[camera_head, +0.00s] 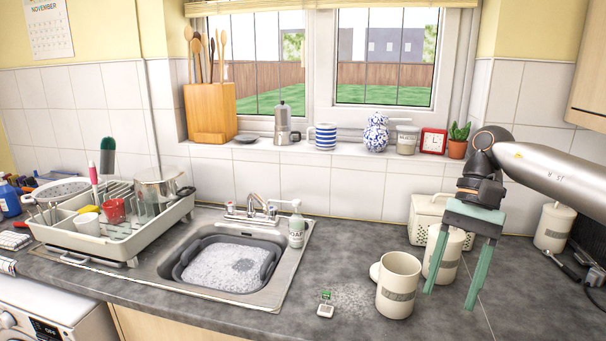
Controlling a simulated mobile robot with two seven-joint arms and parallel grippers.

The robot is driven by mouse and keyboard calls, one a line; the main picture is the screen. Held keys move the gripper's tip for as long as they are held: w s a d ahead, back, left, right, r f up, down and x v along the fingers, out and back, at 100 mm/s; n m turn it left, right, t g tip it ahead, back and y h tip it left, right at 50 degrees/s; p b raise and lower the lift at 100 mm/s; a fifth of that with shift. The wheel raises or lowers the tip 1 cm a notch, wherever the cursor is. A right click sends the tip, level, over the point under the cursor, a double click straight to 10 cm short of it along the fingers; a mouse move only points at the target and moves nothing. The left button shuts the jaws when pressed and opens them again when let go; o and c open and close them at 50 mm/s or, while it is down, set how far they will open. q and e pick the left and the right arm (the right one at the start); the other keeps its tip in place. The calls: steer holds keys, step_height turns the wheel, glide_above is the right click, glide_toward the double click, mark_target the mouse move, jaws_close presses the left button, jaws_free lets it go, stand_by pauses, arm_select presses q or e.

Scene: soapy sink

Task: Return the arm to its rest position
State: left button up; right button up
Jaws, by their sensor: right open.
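My right gripper (454,272) comes in from the right on a silver arm. Its two green fingers point down and stand apart, with nothing held between them. The fingers hang in front of a cream canister (443,262) and to the right of another open cream canister (399,284) on the counter. Whether a fingertip touches anything cannot be told. My left gripper is not in view.
The sink (167,262) holds a grey basin of suds. A soap bottle (297,228) stands at its right corner. A dish rack (62,232) is at the left.

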steer(key=s+a+f+m+t+y, duration=0.1)
steer(key=s+a+f+m+y, duration=0.15)
steer(key=a+m+y, duration=0.6)
steer(key=s+a+f+m+t+y, duration=0.1)
steer(key=a+f+m+y, duration=0.3)
steer(key=a, duration=0.8)
steer(key=s+a+f+m+t+y, duration=0.1)
steer(key=a+f+m+y, duration=0.35)
steer(key=a+m, duration=0.45)
steer(key=w+d+f+m+t+h, duration=0.2)
steer(key=d+f+m+t+h, duration=0.45)
steer(key=m, duration=0.75)
steer(key=w+d+f+m+t+h, duration=0.1)
steer(key=d+f+m+t+h, duration=0.15)
steer(key=f+m+t, duration=0.65)
steer(key=s+d+f+m+g+h, duration=0.5)
steer(key=s+d+f+m+h, duration=0.4)
steer(key=s+d+f+m, duration=0.6)
step_height(320, 180, down, 2)
steer(key=s+m, duration=0.1)
steer(key=m, duration=0.3)
steer(key=shift+s+d, duration=0.15)
steer(key=shift+s, duration=0.15)
